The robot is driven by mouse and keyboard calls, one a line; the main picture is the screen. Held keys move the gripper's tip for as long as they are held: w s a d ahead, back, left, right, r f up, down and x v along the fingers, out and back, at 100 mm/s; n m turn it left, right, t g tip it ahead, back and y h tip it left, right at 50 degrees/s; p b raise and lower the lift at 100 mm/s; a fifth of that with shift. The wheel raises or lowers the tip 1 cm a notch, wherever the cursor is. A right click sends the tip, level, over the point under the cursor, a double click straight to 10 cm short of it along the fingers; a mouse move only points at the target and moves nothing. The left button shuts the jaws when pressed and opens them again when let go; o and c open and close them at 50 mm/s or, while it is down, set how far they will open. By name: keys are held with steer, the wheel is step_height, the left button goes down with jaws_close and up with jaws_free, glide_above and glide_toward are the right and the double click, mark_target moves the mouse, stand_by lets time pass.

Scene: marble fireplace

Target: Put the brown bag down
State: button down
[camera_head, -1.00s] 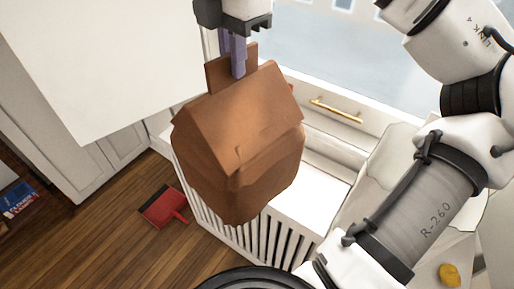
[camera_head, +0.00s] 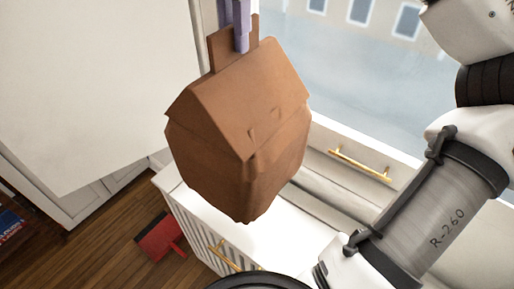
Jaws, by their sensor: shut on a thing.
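The brown bag (camera_head: 240,130) hangs in the upper middle of the head view, a boxy paper bag with a folded, sloping top and a narrow upright flap. My gripper (camera_head: 240,42) is shut on that top flap; its purple fingers show at the top edge of the view, and the rest of it is out of view. The bag is in front of a white cabinet (camera_head: 296,240) with a pale top and slatted front. Whether its bottom touches the cabinet top cannot be told; it appears to be above it.
A large white panel (camera_head: 80,80) fills the upper left. A window (camera_head: 350,70) is behind, with a drawer with a brass handle (camera_head: 358,163) below it. A red dustpan (camera_head: 160,238) lies on the wooden floor (camera_head: 110,250). My arm takes up the right side.

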mark_target(237, 58)
step_height(237, 58, down, 19)
steer(key=b, duration=0.1)
steer(key=shift+b, duration=0.35)
steer(key=shift+s, duration=0.1)
steer(key=c, duration=1.9)
jaws_free()
steer(key=shift+f, duration=0.1)
steer(key=o, duration=0.4)
step_height(237, 58, up, 12)
steer(key=shift+r, duration=0.25)
